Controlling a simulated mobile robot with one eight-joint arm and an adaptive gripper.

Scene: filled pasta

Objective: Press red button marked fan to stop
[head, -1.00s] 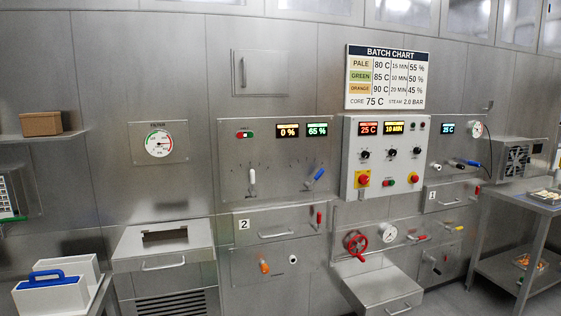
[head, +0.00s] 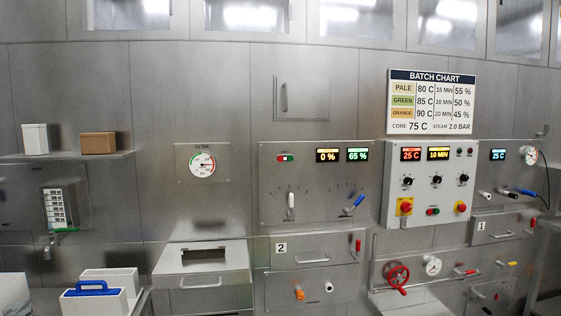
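A small red and green button pair (head: 285,158) sits at the upper left of a steel wall panel (head: 330,205), left of the 0 % and 65 % displays. Its label is too small to read. A second red and green pair (head: 433,212) sits low on the light grey control box (head: 400,180), beside a larger red button on a yellow plate (head: 405,207). Which one is marked fan cannot be read. My gripper is not in view.
Below the panel are a drawer marked 2 (head: 330,252) and a steel unit (head: 170,262) that stick out. A red handwheel (head: 397,275) is at lower right. A white caddy with blue handle (head: 95,300) and a shelf (head: 60,156) are at left.

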